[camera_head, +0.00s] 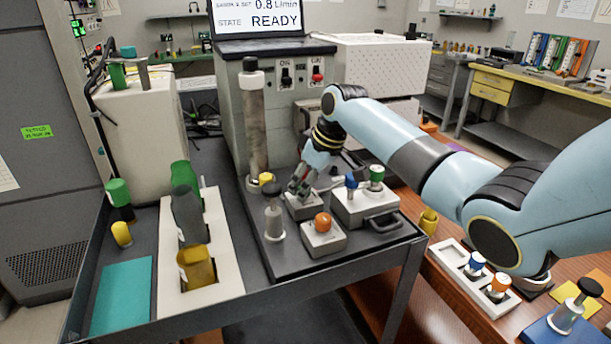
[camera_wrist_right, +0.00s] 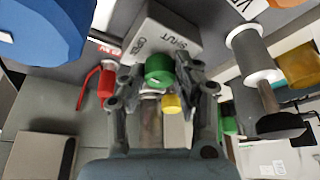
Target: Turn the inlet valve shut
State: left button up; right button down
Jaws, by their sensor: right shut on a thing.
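A small grey valve block (camera_head: 303,207) stands on the dark tray, and in the right wrist view its face (camera_wrist_right: 160,35) carries the words OPEN and SHUT. My right gripper (camera_head: 299,187) reaches down onto this block from behind. In the right wrist view my right gripper (camera_wrist_right: 160,72) has a finger on each side of a green knob (camera_wrist_right: 160,67) and is shut on it. In the head view the fingers hide the knob. I cannot tell how far it is turned. My left gripper is not in view.
A block with an orange knob (camera_head: 323,222) stands in front, and a grey plunger (camera_head: 273,215) to the left. A block with blue (camera_head: 351,183) and green (camera_head: 377,174) parts is close on the right. A tall column (camera_head: 254,125) rises behind. The screen (camera_head: 270,18) reads READY.

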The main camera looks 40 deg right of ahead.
jog(key=m+p, duration=0.2)
jog(key=m+h+p, duration=0.1)
jog(key=p, duration=0.1)
jog(key=m+h+p, duration=0.1)
jog(key=m+p, duration=0.1)
jog(key=shift+a+r+m+p, duration=0.15)
jog(key=shift+r+m+p, duration=0.1)
jog(key=shift+m+p, duration=0.05)
jog(key=m+h+p, duration=0.1)
jog(key=m, duration=0.1)
jog(key=shift+m+p, duration=0.3)
jog(key=shift+p, duration=0.1)
jog(key=shift+a+f+m+h+p, duration=0.15)
jog(key=shift+m+h+p, duration=0.25)
jog(key=shift+m, duration=0.5)
jog(key=shift+w+m+g+h, duration=0.1)
jog(key=shift+m+g+h, duration=0.25)
jog(key=shift+m, duration=0.55)
jog(key=m+g+h+b, duration=0.1)
jog(key=m, duration=0.3)
jog(key=shift+f, duration=0.1)
jog(key=c, duration=1)
grip_release()
